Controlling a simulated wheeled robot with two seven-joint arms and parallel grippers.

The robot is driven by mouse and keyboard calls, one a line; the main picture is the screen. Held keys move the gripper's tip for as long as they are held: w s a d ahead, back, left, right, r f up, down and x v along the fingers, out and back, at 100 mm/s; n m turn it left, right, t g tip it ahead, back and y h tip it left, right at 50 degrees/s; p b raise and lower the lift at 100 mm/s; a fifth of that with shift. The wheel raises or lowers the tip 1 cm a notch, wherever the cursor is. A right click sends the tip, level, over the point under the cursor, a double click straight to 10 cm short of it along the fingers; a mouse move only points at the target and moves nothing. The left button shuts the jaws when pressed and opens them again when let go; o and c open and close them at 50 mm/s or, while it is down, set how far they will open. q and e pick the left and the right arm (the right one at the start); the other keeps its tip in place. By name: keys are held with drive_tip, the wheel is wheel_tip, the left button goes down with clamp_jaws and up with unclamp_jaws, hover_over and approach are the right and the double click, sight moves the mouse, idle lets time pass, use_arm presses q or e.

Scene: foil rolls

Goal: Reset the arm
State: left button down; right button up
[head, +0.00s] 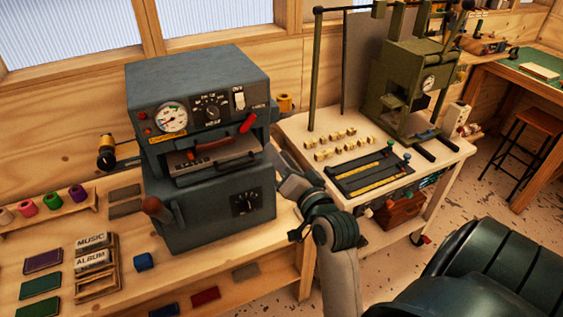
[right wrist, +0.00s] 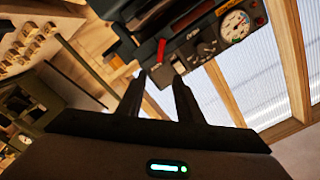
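My right arm reaches in from the lower right in the head view. Its gripper (head: 279,160) is beside the right side of the dark grey foil machine (head: 205,85), partly hidden by the machine and my own wrist. In the right wrist view the two dark fingers (right wrist: 158,78) stand apart with nothing between them, so the gripper is open and empty. The machine (right wrist: 207,45) is beyond the fingertips and appears rotated, with its gauge and red lever (right wrist: 161,50) showing. My left gripper is not in view.
A gold roll (head: 284,103) is at the machine's right side. A rack (head: 45,214) of coloured rolls stands at the left. Type blocks (head: 92,260) sit on the wooden bench. A pale table (head: 437,163) with a green press (head: 412,88) stands right of my arm.

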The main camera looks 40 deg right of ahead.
drive_tip(key=shift+s, duration=0.3)
idle(0.4)
